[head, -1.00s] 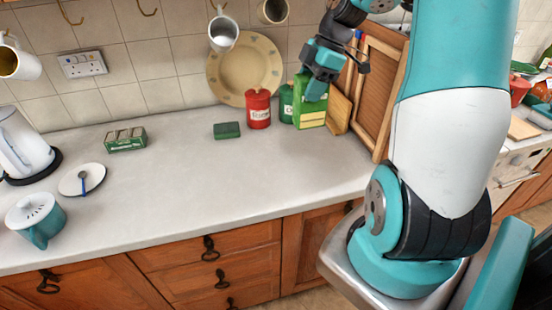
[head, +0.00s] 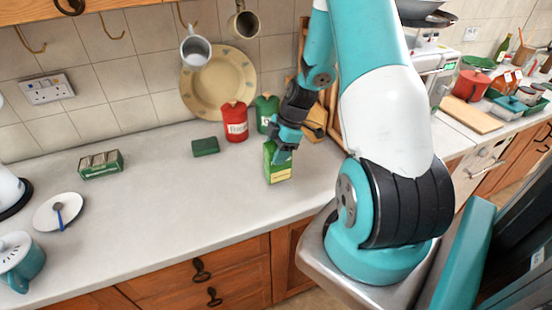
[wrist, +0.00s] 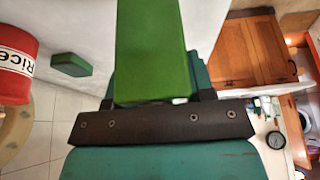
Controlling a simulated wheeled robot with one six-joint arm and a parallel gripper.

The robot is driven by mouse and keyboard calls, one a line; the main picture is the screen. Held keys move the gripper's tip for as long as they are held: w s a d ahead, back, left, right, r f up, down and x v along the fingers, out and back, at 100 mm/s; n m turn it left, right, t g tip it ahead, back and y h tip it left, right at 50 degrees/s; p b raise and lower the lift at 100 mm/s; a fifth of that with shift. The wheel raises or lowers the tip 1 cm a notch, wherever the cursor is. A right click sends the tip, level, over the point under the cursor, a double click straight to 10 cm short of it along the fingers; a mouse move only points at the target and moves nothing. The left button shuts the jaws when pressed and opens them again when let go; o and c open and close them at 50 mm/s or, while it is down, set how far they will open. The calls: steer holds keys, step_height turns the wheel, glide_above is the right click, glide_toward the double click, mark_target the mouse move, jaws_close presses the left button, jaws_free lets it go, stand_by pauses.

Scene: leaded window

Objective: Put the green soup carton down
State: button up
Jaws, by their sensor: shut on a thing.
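The green soup carton (head: 279,168) with a yellow-green lower part is at the right part of the worktop in the head view. My gripper (head: 284,148) is shut on its upper part from above. In the wrist view the carton (wrist: 150,50) stretches away from the dark gripper edge. Its base looks at or just above the worktop; I cannot tell whether it touches.
A red rice canister (head: 235,122), a dark green canister (head: 266,112) and a green sponge-like block (head: 205,146) stand behind the carton. A plate (head: 219,85) leans on the wall. The worktop (head: 190,190) in front and to the left is clear.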

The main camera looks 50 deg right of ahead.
steer(key=shift+f+p, duration=0.5)
steer(key=shift+f, duration=1.4)
steer(key=shift+f, duration=0.2)
steer(key=o, duration=1)
steer(key=shift+r, duration=0.1)
steer(key=shift+r, duration=0.1)
